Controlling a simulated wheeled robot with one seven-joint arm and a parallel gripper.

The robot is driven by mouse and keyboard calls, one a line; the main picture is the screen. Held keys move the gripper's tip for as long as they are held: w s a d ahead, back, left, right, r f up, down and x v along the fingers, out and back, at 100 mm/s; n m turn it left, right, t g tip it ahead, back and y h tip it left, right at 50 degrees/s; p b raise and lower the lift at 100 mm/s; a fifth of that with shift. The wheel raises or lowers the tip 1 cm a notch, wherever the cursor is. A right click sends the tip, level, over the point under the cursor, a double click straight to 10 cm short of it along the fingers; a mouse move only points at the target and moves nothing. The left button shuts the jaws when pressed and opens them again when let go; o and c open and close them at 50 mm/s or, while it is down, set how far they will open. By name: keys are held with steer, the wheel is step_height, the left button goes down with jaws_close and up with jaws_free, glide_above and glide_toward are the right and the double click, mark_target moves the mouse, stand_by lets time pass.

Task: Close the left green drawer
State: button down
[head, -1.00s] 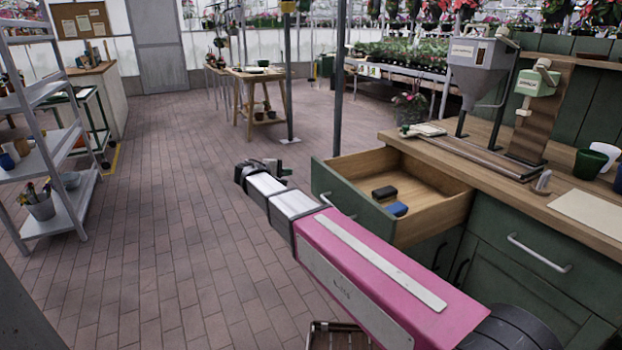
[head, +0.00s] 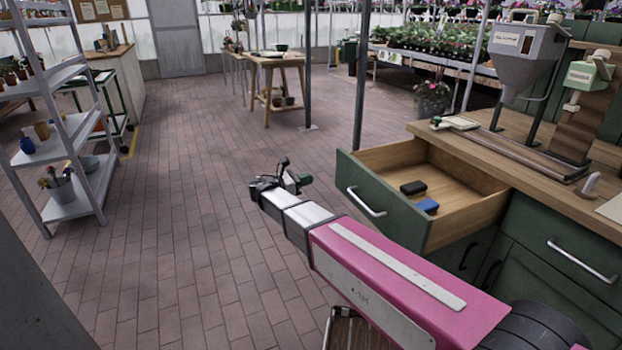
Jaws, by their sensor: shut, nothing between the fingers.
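The left green drawer (head: 385,207) is pulled well out of the green cabinet under the wooden worktop. Its front has a pale bar handle (head: 366,201). Inside lie a black item (head: 413,187) and a blue item (head: 427,206). My pink arm reaches from the lower right, and my gripper (head: 303,178) is at its far end, left of the drawer front and apart from it. The gripper is small in view and looks shut and empty.
The worktop (head: 470,140) holds a grey hopper machine (head: 525,55) and a green-topped device (head: 588,75). A closed drawer (head: 575,250) is to the right. A grey shelf rack (head: 75,130) stands at left. The brick floor (head: 190,200) between is clear.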

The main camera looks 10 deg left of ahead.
mark_target(340, 171)
steer(key=x, duration=1.1)
steer(key=shift+w+d, duration=0.2)
steer(key=shift+d, duration=0.05)
steer(key=shift+d, duration=0.1)
steer(key=x, duration=3.8)
steer(key=shift+w, duration=0.15)
